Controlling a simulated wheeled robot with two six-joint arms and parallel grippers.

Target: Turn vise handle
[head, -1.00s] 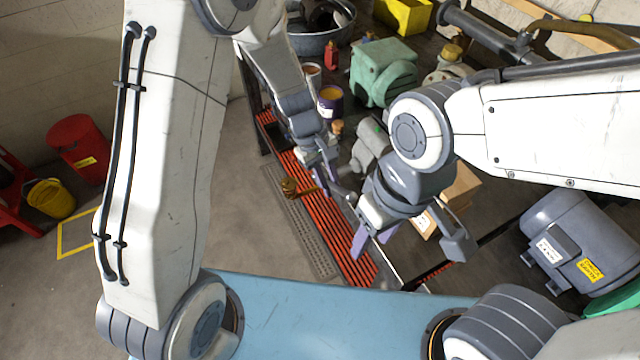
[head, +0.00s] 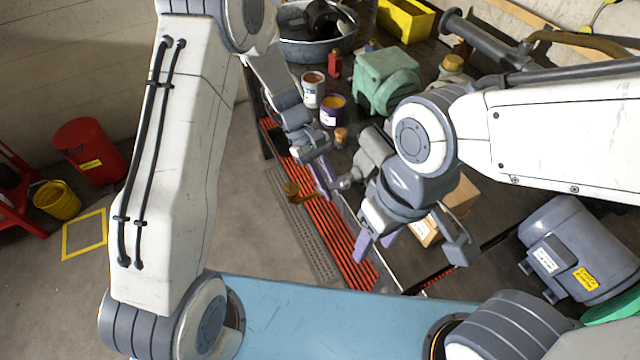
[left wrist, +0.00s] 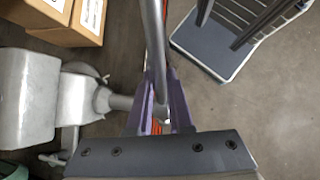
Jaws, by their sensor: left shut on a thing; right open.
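The grey vise (head: 374,152) stands at the bench's front edge, partly hidden behind my right arm. In the left wrist view its pale grey body (left wrist: 78,98) is at the left, with a screw shaft reaching right. The vise handle (left wrist: 154,45) is a long grey bar running up the picture from between my left fingers. My left gripper (left wrist: 161,108) is shut on this bar, close to the screw. In the head view my left gripper (head: 325,178) is beside the vise's front. My right gripper (head: 377,243) is open and empty, below the vise in the picture.
Cardboard boxes (head: 452,208) and a grey motor (head: 575,245) lie to the right. A green machine (head: 385,80), a purple can (head: 332,112) and a white can (head: 313,90) stand farther back. A brass-coloured piece (head: 291,189) is near my left gripper.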

